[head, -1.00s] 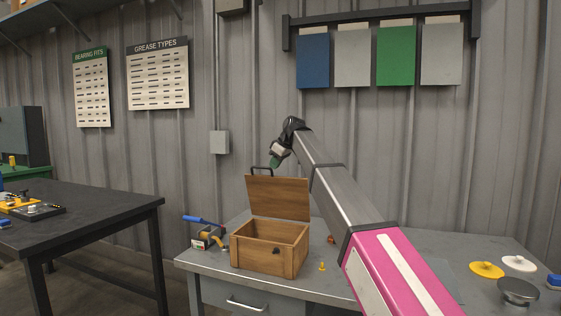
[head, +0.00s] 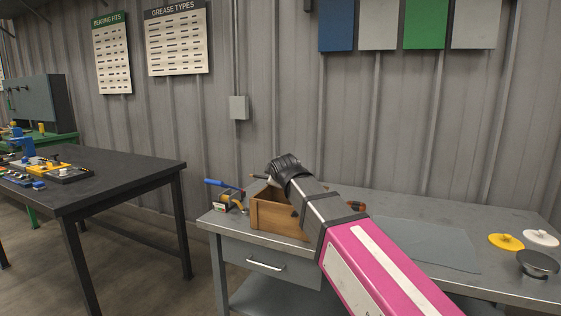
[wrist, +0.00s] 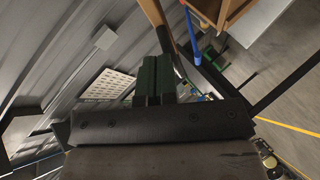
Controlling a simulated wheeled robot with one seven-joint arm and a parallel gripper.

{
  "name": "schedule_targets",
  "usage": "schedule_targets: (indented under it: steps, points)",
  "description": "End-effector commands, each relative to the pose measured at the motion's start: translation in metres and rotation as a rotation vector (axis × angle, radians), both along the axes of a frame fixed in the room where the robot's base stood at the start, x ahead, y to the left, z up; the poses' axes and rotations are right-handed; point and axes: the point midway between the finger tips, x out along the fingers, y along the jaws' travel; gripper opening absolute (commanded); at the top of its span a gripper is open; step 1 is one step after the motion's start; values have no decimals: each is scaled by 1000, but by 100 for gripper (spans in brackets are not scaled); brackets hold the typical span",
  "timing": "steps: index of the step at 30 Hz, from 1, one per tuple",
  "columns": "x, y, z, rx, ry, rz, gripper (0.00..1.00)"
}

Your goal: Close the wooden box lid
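The wooden box (head: 275,218) stands on the grey workbench, partly covered by my arm in the head view. Its inside shows at the left, so it is not fully covered. The lid is mostly hidden behind my arm; a thin brown edge (head: 259,177) shows left of my wrist, apparently lid. In the wrist view a narrow brown strip (wrist: 157,18), likely the lid edge-on, lies just beyond the fingertips, with the box (wrist: 236,10) at upper right. My gripper (wrist: 156,62) has its two green fingers together and holds nothing visible. Contact with the lid cannot be told.
A blue-handled tool (head: 222,184) lies left of the box; its handle shows in the wrist view (wrist: 191,32). Yellow and white discs (head: 506,242) and a dark round part (head: 537,263) sit at the right. The bench between is mostly clear. A black table (head: 90,185) stands left.

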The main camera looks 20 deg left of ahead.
Motion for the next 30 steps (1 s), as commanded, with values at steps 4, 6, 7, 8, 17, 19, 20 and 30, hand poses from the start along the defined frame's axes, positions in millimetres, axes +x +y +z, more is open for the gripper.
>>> schedule_targets:
  steps: [4,6,7,8,17,19,20,30]
  points:
    - [-11,0,-27,-2,7,-1,0]
    - [-15,1,-38,-2,7,-1,0]
    - [-16,1,-43,-2,7,-1,0]
    - [-18,1,-49,-2,8,-1,0]
    - [-25,2,-89,0,9,-2,0]
    - [-26,2,-95,0,9,-2,0]
    - [-26,2,-97,0,8,-2,0]
    - [-26,2,-107,1,8,-2,0]
